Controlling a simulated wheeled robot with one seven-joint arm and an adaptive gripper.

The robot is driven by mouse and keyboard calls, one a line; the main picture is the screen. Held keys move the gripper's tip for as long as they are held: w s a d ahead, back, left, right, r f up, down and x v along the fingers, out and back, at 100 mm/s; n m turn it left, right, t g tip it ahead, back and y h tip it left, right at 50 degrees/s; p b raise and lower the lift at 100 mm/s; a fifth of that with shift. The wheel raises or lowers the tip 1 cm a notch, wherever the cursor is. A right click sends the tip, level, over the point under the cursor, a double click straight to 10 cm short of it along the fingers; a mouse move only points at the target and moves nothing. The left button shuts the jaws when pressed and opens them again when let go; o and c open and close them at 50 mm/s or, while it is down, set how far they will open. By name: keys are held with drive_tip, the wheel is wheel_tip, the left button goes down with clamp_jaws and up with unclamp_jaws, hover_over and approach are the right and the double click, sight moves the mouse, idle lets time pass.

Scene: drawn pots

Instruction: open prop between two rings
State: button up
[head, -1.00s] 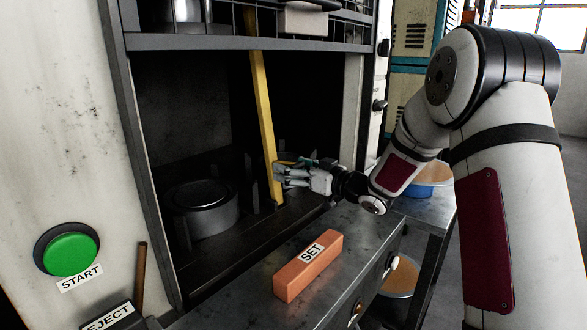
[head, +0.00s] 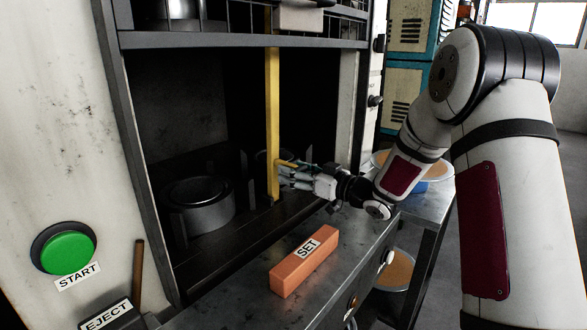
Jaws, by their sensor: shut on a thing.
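The yellow prop (head: 272,100) is a long bar inside the dark cabinet opening. My gripper (head: 282,174) is shut on the lower part of the prop from the right. A dark grey ring-shaped part (head: 205,212) sits on the cabinet floor left of the prop. A second round part (head: 262,160) is partly hidden behind the prop. Whether the prop's top touches anything above cannot be told.
An orange block marked SET (head: 303,263) lies on the metal ledge in front. A green START button (head: 67,253) and an EJECT label (head: 106,314) are at the left. Round pans (head: 395,268) stand at the right. A wire rack is above the opening.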

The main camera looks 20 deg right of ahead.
drive_tip(key=o, duration=1.7)
drive_tip(key=shift+s, duration=0.1)
drive_tip(key=v, duration=1.2)
